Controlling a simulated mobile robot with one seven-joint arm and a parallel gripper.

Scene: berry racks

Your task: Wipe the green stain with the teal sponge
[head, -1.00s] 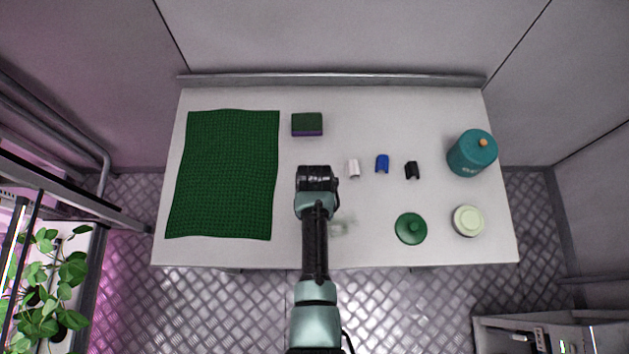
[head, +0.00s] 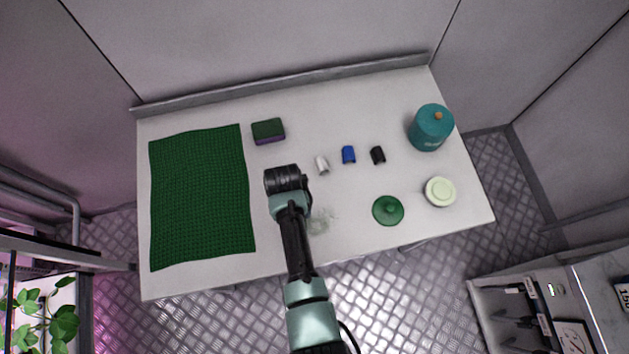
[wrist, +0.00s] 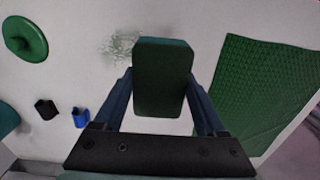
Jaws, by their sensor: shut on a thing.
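My gripper (wrist: 160,88) is shut on the teal sponge (wrist: 163,75), a dark teal-green block with rounded corners held between the two fingers. The green stain (wrist: 120,46) is a faint speckled smear on the white table, just left of the sponge in the wrist view. In the head view the stain (head: 318,222) lies right of my forearm, nearer the front edge than the wrist. The sponge and fingertips are hidden under my wrist there. I cannot tell whether the sponge touches the table.
A green mat (head: 200,200) covers the table's left. A green-and-purple sponge (head: 268,131) lies at the back. White (head: 322,165), blue (head: 348,155) and black (head: 377,155) clips, a green lid (head: 388,210), a pale round container (head: 440,192) and a teal canister (head: 431,128) stand to the right.

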